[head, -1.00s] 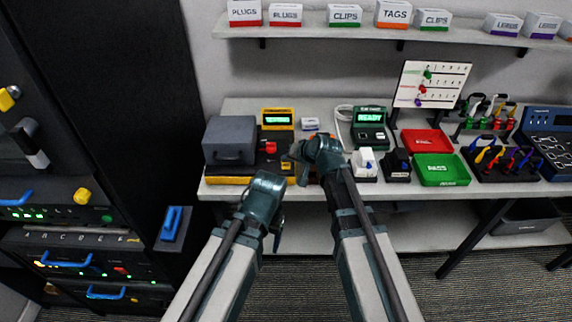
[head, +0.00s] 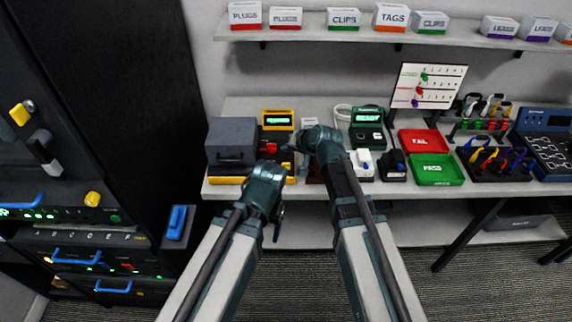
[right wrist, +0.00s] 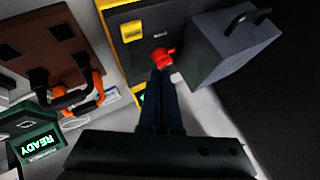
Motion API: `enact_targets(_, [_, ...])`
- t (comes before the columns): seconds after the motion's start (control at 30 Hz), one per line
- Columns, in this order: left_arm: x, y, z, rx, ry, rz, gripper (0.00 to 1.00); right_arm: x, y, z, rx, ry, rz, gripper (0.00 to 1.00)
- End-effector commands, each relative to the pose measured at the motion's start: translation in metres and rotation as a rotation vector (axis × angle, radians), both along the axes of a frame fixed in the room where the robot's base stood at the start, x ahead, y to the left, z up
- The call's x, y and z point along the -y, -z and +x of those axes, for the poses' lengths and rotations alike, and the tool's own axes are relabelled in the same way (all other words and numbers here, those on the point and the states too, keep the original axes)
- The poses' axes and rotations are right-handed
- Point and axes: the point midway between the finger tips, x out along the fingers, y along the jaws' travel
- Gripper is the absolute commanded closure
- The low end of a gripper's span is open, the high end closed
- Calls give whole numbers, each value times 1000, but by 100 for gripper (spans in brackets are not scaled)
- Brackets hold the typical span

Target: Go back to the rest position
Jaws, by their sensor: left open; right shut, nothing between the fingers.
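My left gripper (head: 278,222) hangs low in front of the bench edge in the head view, open, with nothing seen in it. My right gripper (head: 293,152) is over the bench's front part, near the yellow tester (head: 277,119). Its fingers also show in the right wrist view (right wrist: 161,78), dark, together and empty. Their tips appear close to the red knob (right wrist: 160,56) on the tester; I cannot tell whether they touch it.
A grey case (head: 231,139) stands left of the tester. A brown block (right wrist: 62,58) with an orange cable (right wrist: 92,97) lies beside it. Red (head: 423,141) and green (head: 437,169) trays sit right. A dark rack (head: 125,110) stands left; a shelf (head: 400,36) hangs above.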

Motion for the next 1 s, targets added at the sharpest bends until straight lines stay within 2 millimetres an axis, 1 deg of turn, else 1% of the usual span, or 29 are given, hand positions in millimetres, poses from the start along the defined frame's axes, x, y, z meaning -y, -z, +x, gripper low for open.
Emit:
enact_targets(0.47, [0, 0, 0, 0, 0, 0, 27, 0, 0, 0, -1, -1, 0, 100])
enact_targets(0.53, [0, 0, 0, 0, 0, 0, 27, -1, 3, -6, -11, -13, -14, 100])
enact_targets(0.57, [0, 0, 0, 0, 0, 0, 27, -2, 5, -13, -21, -25, -28, 100])
enact_targets(0.67, [0, 0, 0, 0, 0, 0, 27, -6, 22, -52, -95, -107, -126, 100])
enact_targets(0.7, [0, 0, 0, 0, 0, 0, 27, -6, 31, -75, -139, -151, -183, 100])
enact_targets(0.77, [0, 0, 0, 0, 0, 0, 27, -2, 44, -110, -211, -218, -277, 100])
enact_targets(0.8, [0, 0, 0, 0, 0, 0, 27, 2, 51, -132, -259, -260, -340, 100])
enact_targets(0.87, [0, 0, 0, 0, 0, 0, 27, 12, 59, -164, -329, -314, -429, 100])
enact_targets(0.9, [0, 0, 0, 0, 0, 0, 27, 18, 62, -183, -373, -346, -486, 100])
enact_targets(1.0, [0, 0, 0, 0, 0, 0, 27, 35, 66, -222, -470, -402, -601, 100])
